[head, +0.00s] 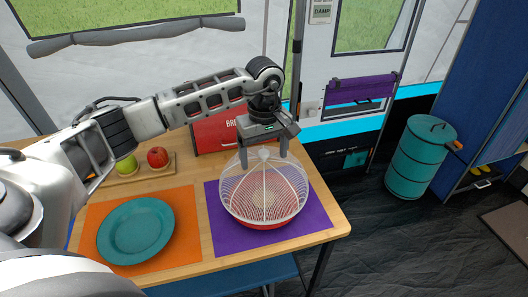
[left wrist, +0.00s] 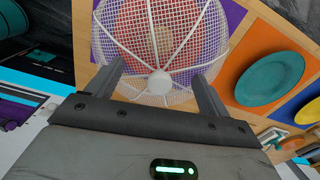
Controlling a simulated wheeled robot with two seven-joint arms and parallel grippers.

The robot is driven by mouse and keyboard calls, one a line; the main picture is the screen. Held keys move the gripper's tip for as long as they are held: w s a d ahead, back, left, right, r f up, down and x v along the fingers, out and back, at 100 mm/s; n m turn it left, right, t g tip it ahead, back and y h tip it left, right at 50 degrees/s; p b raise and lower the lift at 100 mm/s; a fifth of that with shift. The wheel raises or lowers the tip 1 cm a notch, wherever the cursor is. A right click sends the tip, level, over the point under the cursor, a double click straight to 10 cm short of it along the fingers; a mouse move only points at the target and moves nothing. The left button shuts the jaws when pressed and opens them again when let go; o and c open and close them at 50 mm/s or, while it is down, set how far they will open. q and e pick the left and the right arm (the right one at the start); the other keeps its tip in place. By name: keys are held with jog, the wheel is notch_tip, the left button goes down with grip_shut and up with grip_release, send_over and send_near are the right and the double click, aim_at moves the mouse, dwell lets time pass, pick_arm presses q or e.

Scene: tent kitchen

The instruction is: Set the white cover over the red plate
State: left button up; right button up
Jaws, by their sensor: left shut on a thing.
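The white mesh cover (head: 264,188) is a dome with a round knob on top. It is over the red plate (head: 266,226), which shows through the mesh and as a red rim below it, on the purple mat (head: 318,224). Whether the cover touches the plate or mat is hard to tell. My left gripper (head: 264,150) is above the dome, pointing down, shut on the cover. In the left wrist view, the cover's knob (left wrist: 160,82) is between the fingers, and the red plate (left wrist: 133,22) shows through the mesh. My right gripper is not in view.
A teal plate (head: 136,231) lies on an orange mat (head: 186,208) left of the purple mat. Behind are a red apple (head: 157,157) and a green apple (head: 126,165) on a board, and a red bread box (head: 213,134). The table's right edge is close to the purple mat.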

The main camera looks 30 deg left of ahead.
aim_at(264, 161)
pick_arm(q)
jog(key=shift+f, duration=0.1)
dwell(0.3)
jog(key=shift+f+b, duration=1.25)
jog(key=shift+f, duration=0.15)
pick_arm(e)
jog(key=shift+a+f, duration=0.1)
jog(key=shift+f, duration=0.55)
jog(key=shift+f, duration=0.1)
